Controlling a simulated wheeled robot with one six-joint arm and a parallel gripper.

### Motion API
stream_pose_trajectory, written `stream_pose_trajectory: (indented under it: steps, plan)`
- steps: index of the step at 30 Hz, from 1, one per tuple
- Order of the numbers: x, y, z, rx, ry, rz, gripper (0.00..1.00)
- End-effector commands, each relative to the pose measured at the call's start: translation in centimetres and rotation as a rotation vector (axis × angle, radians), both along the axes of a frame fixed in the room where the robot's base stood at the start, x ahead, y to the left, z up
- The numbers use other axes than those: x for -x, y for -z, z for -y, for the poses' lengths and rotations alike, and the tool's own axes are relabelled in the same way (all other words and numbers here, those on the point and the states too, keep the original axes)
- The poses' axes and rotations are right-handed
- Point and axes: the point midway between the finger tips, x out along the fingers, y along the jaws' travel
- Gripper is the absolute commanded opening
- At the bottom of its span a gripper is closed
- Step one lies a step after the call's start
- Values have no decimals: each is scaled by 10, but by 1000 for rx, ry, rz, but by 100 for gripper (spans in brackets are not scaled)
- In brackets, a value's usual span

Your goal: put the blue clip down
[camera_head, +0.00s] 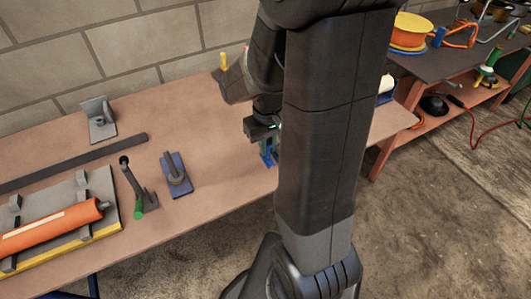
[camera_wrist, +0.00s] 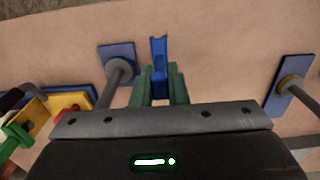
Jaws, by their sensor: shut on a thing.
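The blue clip (camera_wrist: 158,52) is upright in the wrist view, held between the green fingers of my gripper (camera_wrist: 159,84). My gripper is shut on it. In the head view, a small blue part of the clip (camera_head: 267,155) shows below my gripper (camera_head: 270,147), over the right part of the brown bench (camera_head: 220,200). My arm hides much of that area. I cannot tell whether the clip touches the bench top.
Blue plates with grey posts flank the clip in the wrist view, left (camera_wrist: 108,52) and right (camera_wrist: 302,66). A yellow, red and green object (camera_wrist: 55,103) is at lower left. In the head view, an orange cylinder (camera_head: 50,230) and green-handled tool (camera_head: 138,207) lie at left.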

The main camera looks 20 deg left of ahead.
Motion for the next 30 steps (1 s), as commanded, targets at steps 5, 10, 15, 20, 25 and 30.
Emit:
stream_pose_trajectory:
  steps: [5, 10, 15, 20, 25, 30]
  plan:
    - [0, 27, 0, 3, 0, -3, 0]
    - [0, 35, 0, 0, 0, 0, 0]
    - [0, 35, 0, -1, 0, 1, 0]
    - [0, 39, 0, -1, 0, 1, 0]
    - [0, 38, 0, -1, 0, 1, 35]
    - [0, 38, 0, 0, 0, 0, 35]
